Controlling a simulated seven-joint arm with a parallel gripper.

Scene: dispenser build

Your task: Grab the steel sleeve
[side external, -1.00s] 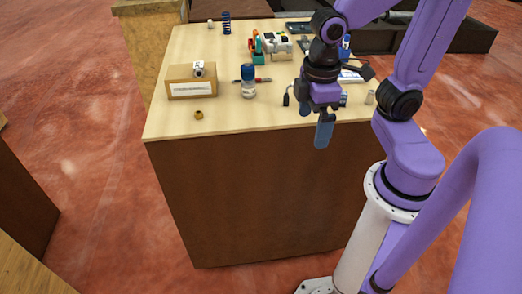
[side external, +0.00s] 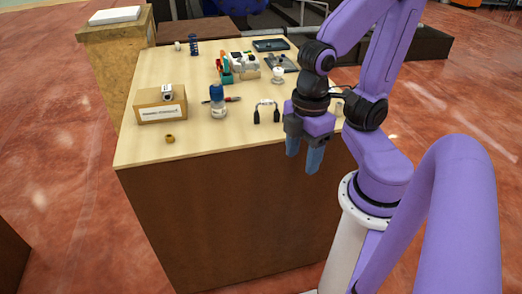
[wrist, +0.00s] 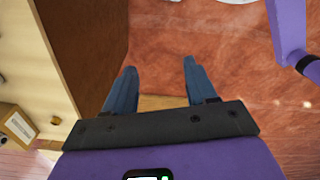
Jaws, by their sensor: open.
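My gripper (side external: 303,160) is open and empty, its blue fingers pointing down just off the table's front edge. In the wrist view, its fingers (wrist: 160,85) are spread with only floor and the table's side between them. A small grey cylinder (side external: 339,109), possibly the steel sleeve, is at the table's right side, partly hidden behind my arm. A short silvery cylinder (side external: 168,93) lies on a cardboard box; I cannot tell for sure which is the sleeve. The gripper touches neither.
The cardboard box (side external: 161,106) stands at the table's left, with a brass ring (side external: 170,139) in front. The table's (side external: 215,142) front left is mostly clear.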

